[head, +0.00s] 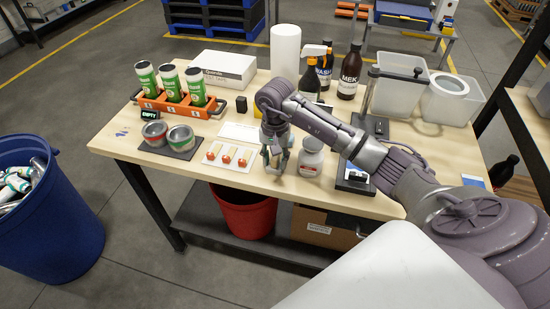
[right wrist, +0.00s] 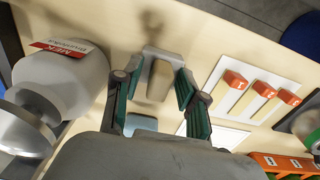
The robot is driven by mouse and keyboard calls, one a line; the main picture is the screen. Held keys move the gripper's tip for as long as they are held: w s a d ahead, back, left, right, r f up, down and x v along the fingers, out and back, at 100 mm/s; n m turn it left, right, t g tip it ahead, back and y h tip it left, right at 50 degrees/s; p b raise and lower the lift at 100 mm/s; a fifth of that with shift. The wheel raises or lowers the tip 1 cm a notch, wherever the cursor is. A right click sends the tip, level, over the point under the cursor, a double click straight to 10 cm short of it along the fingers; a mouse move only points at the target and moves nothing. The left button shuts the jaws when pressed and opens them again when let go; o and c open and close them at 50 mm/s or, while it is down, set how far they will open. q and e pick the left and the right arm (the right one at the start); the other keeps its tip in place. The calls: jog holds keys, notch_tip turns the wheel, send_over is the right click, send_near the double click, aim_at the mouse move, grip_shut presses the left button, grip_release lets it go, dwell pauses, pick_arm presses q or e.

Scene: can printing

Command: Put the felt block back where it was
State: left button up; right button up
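In the right wrist view a small pale block with a beige face (right wrist: 160,78), which looks like the felt block, sits between the fingertips of my right gripper (right wrist: 156,74). Both fingers appear to touch its sides. In the head view my right gripper (head: 274,158) points down over the table's front part, between the card with red-tipped sticks and the white jar. The block is too small and covered there to make out clearly. A shadow on the tabletop lies apart from the block in the wrist view. My left gripper is not in view.
The white MEK-labelled jar (head: 311,157) stands close right of the gripper. A white card with three red-tipped sticks (head: 228,157) lies left. Two tins (head: 181,138) and an orange can rack (head: 186,105) are farther left. Dark bottles (head: 350,72) and clear tubs (head: 398,88) stand behind.

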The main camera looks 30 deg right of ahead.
jog(key=shift+r, duration=0.45)
notch_tip(320, 180, up, 12)
jog(key=b, duration=0.2)
jog(key=shift+f+b, duration=0.25)
jog(key=shift+b, duration=0.15)
